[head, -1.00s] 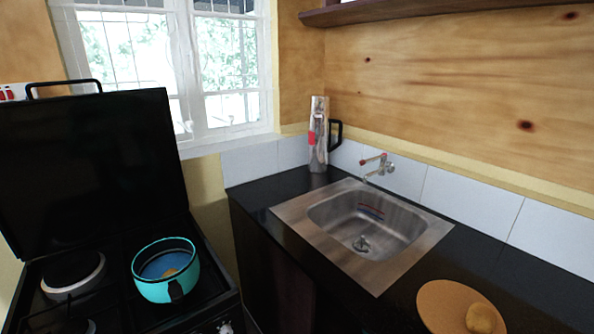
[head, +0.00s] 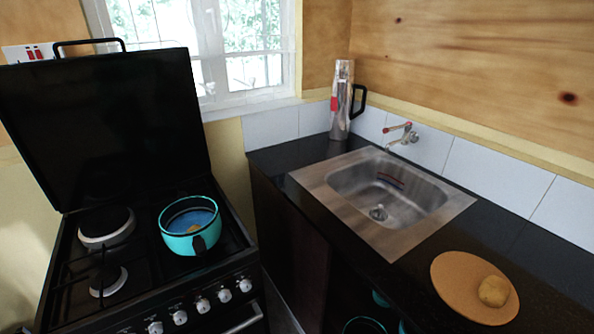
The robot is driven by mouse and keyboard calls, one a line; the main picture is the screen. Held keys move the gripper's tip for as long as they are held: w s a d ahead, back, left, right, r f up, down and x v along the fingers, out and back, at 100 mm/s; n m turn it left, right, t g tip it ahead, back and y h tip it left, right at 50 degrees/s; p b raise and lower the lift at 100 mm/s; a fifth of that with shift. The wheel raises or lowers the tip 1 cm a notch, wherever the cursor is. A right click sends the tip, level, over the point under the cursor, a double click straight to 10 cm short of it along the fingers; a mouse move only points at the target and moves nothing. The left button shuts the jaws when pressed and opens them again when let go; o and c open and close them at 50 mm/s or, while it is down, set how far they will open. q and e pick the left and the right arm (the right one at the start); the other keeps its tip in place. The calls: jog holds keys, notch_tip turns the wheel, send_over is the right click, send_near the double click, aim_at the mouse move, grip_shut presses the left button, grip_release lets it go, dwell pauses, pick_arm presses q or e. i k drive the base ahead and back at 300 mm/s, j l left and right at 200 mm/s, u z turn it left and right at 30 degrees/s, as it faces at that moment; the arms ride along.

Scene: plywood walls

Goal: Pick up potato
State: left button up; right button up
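A yellow-brown potato (head: 493,291) lies on the right part of a round tan board (head: 455,275) on the black counter, at the lower right of the head view. A teal pot (head: 189,226) stands on the stove at the left. A small yellowish-orange piece shows inside the pot, too small to identify. Neither of my grippers is in view.
The black stove (head: 110,292) has its dark lid raised. A steel sink (head: 372,232) with a tap (head: 402,133) is set in the counter. A silver flask (head: 341,100) stands in the back corner. Teal cookware (head: 364,326) shows below the counter.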

aim_at(494, 291)
jog(key=z, duration=1.4)
jog(key=u, duration=2.4)
jog(key=z, duration=2.4)
jog(key=k+l+u, duration=0.1)
jog(key=u, duration=0.15)
